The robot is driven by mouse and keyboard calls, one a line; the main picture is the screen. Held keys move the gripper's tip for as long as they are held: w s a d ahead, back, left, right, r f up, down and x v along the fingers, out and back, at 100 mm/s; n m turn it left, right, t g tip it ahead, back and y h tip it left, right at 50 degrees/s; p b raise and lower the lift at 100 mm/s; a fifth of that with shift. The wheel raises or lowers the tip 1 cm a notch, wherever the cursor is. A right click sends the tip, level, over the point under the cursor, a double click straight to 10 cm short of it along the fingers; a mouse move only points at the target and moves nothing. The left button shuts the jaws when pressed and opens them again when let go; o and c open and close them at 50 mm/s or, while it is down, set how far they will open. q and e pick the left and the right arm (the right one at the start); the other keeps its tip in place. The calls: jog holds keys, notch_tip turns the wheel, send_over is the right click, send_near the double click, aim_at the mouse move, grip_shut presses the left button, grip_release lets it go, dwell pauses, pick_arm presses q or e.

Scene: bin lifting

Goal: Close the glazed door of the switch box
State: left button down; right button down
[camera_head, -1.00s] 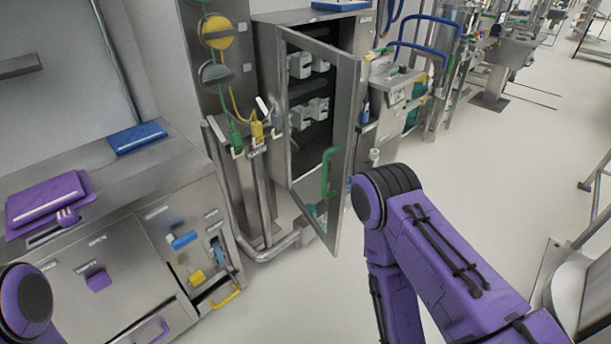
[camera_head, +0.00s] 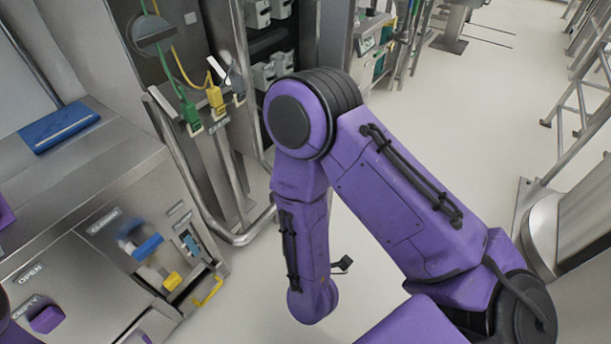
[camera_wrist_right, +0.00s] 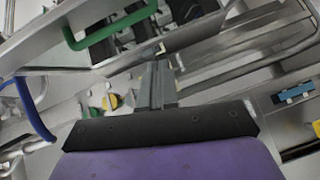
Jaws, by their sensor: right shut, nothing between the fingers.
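The switch box (camera_head: 318,30) stands at the top of the head view with white devices on its dark rails. Its glazed door was open in the earlier head view; now my right arm covers most of that area, so its angle is hard to read. The right wrist view shows a green handle (camera_wrist_right: 108,30) at the upper left, on a long grey frame (camera_wrist_right: 45,72) that looks like the door's. My right gripper (camera_wrist_right: 157,85) is shut and empty, below and right of the green handle, apart from it. My left gripper is out of view.
Left of the box, a panel with green and yellow plugs (camera_head: 190,115) stands behind a bent metal rail (camera_head: 250,235).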

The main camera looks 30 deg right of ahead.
jog(key=w+d+r+n+h+p, duration=0.1)
jog(key=w+d+r+p, duration=0.1)
jog(key=w+d, duration=0.6)
jog(key=shift+w+r+n+t+p, duration=0.15)
jog(key=shift+w+n+t+p, duration=0.3)
jog(key=shift+w, duration=0.5)
